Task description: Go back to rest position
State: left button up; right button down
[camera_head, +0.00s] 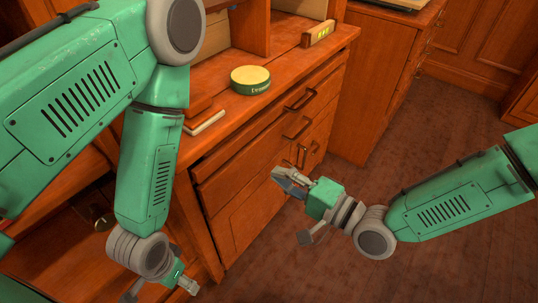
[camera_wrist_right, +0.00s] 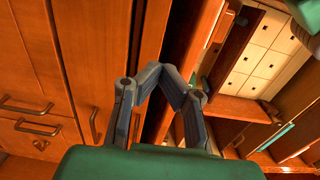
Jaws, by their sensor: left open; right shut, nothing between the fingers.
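My left gripper (camera_head: 160,287) hangs at the bottom left in the head view, in front of the wooden cabinet. It is open, and I see nothing in it. It is partly cut off by the picture's lower edge. My right gripper (camera_head: 286,181) is at the centre of the head view, in front of the cabinet's drawers and above the floor. It is shut and empty. In the right wrist view its fingers (camera_wrist_right: 164,76) come together at the tips, with nothing between them.
The wooden cabinet (camera_head: 232,193) has dark handles on its drawers. On its top are a round green tin (camera_head: 250,80), a flat pale-edged item (camera_head: 205,122) and a small box with a lit display (camera_head: 319,33). Open carpet (camera_head: 400,150) lies to the right.

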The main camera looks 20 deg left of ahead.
jog(key=s+d+f+n+g+h+p, duration=0.1)
jog(key=s+d+f+h+p, duration=0.2)
jog(key=s+d+f+h, duration=0.5)
jog(key=s+d+f+n+g+h+p, duration=0.1)
jog(key=s+d+f+h+p, duration=0.15)
jog(key=d, duration=0.85)
pick_arm(q)
notch_tip(320, 180, up, 10)
jog(key=d+p, duration=0.1)
jog(key=p, duration=0.3)
jog(key=shift+d, duration=0.3)
pick_arm(e)
jog(key=s+d+g+h, duration=0.1)
jog(key=s+d+h, duration=0.1)
jog(key=d, duration=0.5)
jog(key=s+d+r+n+g+h, duration=0.1)
jog(key=s+d+h, duration=0.1)
jog(key=s+d, duration=0.3)
jog(key=s+d+n+g+h, duration=0.1)
jog(key=s+d, duration=0.3)
jog(key=d, duration=0.5)
jog(key=shift+s+d+r+h, duration=0.2)
jog(key=shift+s+d+h, duration=0.1)
jog(key=shift+h, duration=0.45)
pick_arm(q)
jog(key=shift+a, duration=0.3)
pick_arm(e)
jog(key=shift+a, duration=0.25)
